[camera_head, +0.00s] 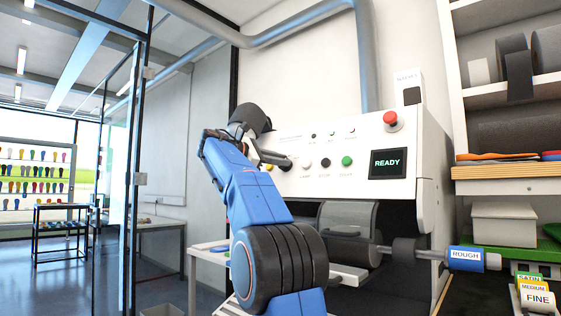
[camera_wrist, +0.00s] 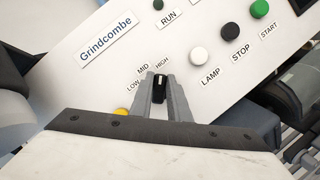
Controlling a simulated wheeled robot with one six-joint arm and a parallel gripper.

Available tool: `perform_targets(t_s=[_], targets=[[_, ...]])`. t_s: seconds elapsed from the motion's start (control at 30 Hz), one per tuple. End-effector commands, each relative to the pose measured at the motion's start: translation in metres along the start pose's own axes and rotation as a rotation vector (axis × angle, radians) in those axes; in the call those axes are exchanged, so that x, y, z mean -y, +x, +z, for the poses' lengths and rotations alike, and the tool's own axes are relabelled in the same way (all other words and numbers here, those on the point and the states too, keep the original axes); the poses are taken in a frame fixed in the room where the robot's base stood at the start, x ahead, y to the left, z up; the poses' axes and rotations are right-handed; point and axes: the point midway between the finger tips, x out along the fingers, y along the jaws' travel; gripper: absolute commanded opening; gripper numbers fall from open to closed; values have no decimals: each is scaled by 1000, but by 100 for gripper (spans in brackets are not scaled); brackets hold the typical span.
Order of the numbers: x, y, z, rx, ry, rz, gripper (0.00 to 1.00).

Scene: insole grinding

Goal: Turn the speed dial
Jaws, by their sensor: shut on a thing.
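The black speed dial (camera_wrist: 158,88) sits on the white machine panel below the labels LOW, MID and HIGH in the wrist view. My gripper (camera_wrist: 160,90) is shut on the dial, one grey finger on each side of it. In the head view my gripper (camera_head: 276,160) reaches the left part of the panel (camera_head: 300,183), and the dial shows as a dark knob beside the fingers.
To the right are the white LAMP button (camera_wrist: 198,55), black STOP button (camera_wrist: 229,30) and green START button (camera_wrist: 259,9). A yellow knob (camera_wrist: 122,113) lies left of my fingers. A red button (camera_head: 391,118) tops the machine. The screen (camera_head: 387,163) reads READY. A ROUGH roller (camera_head: 466,258) protrudes lower right.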

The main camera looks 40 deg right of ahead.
Motion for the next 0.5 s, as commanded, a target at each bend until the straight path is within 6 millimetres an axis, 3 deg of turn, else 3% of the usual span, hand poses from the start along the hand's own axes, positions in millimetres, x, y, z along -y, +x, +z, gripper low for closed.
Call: perform_targets(t_s=[0.27, 0.3, 0.33, 0.37, 0.5], targets=[[1, 0, 0, 0, 1, -2, 0], [1, 0, 0, 0, 1, -2, 23], [1, 0, 0, 0, 1, -2, 30], [1, 0, 0, 0, 1, -2, 34], [0, 0, 0, 0, 0, -1, 34]])
